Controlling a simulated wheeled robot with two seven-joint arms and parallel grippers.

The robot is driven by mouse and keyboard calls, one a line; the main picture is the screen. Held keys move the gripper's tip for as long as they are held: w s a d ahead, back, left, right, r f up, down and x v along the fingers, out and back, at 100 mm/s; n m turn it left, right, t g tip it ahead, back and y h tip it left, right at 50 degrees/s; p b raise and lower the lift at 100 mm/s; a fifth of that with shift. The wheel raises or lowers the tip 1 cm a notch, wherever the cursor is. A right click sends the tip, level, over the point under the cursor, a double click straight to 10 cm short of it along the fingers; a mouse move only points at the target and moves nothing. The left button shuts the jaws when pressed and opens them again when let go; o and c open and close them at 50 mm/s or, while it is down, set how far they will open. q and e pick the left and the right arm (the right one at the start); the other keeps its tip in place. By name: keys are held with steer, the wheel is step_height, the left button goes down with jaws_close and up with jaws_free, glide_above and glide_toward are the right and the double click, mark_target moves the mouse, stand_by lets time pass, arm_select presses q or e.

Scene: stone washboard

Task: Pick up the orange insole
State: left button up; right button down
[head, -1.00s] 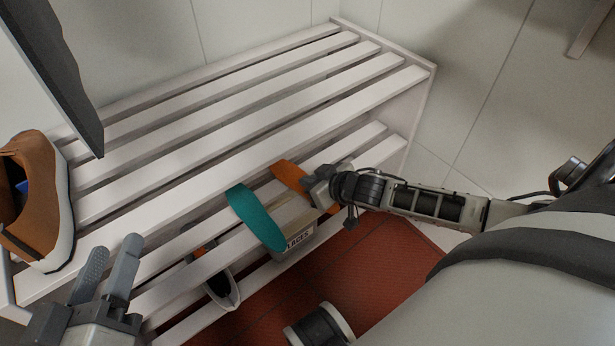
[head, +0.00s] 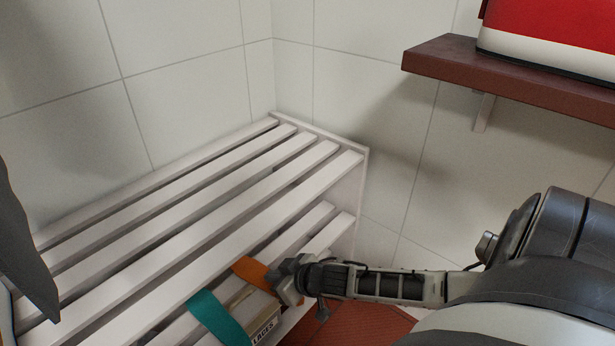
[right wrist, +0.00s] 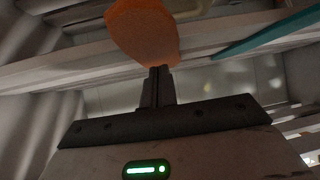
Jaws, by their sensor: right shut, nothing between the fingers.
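The orange insole (head: 251,269) lies on the lower shelf of the white slatted rack, partly hidden by the upper slats and my right gripper. My right gripper (head: 284,280) is at the insole's right end in the head view. In the right wrist view its fingers (right wrist: 158,72) are shut together just at the insole's rounded edge (right wrist: 143,32), with nothing between them. I cannot tell whether they touch it. My left gripper is out of view.
A teal insole (head: 214,317) lies left of the orange one, by a box marked "LACES" (head: 264,328). The upper rack slats (head: 200,198) are bare. A brown wall shelf (head: 455,62) carries a red and white thing (head: 560,35).

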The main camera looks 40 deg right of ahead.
arm_select(q)
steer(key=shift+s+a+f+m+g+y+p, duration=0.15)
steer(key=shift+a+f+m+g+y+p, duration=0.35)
steer(key=shift+p, duration=0.75)
arm_select(e)
steer(key=s+d, duration=0.2)
steer(key=s, duration=0.8)
steer(key=shift+s, duration=0.2)
